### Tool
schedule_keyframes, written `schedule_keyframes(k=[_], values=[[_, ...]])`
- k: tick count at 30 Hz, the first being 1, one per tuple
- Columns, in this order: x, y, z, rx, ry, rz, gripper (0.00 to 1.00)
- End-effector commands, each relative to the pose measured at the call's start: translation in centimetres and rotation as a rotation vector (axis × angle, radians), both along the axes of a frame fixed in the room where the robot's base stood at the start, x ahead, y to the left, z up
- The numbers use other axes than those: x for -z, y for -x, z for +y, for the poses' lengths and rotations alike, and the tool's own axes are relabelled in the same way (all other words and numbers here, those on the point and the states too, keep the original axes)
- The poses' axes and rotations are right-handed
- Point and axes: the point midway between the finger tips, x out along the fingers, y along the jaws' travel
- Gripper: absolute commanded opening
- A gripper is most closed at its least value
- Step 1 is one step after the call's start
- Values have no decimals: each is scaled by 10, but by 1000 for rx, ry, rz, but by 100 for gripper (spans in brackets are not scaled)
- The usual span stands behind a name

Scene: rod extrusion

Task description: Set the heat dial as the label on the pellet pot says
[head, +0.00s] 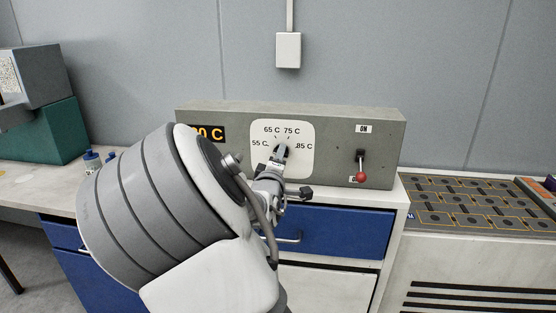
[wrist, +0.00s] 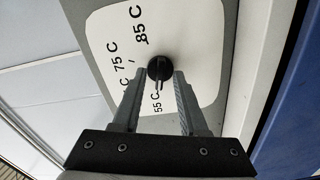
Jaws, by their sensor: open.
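The heat dial (head: 281,150) is a small black knob on a white plate marked 55 C, 65 C, 75 C and 85 C. In the head view my gripper (head: 279,162) is right in front of it and covers part of it. In the wrist view the dial (wrist: 158,68) lies between the two fingertips of my open gripper (wrist: 161,75); I cannot tell whether they touch it. A narrow bar on the knob seems to lie toward 55 C, but this is unclear. No pellet pot label is readable.
The grey control box (head: 335,120) carries an orange display (head: 208,134), partly hidden by my arm, and a red-tipped lever (head: 361,172) to the right. Small blue bottles (head: 92,160) stand on the left counter. A drawer handle (head: 287,240) juts out below. A patterned panel (head: 470,205) lies right.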

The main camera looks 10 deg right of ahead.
Motion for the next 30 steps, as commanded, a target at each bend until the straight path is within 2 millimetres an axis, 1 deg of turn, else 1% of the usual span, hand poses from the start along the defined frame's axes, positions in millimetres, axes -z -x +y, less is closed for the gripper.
schedule_keyframes(k=[3,10,14,15,17,18,30], values=[[1,-3,-2,1,1,1,42],[0,-3,-1,0,1,1,42],[0,-3,-1,0,1,1,19],[0,-3,-1,0,1,1,12],[0,-3,-1,0,1,1,1],[0,-3,-1,0,1,1,0],[0,-3,-1,0,-11,-3,0]])
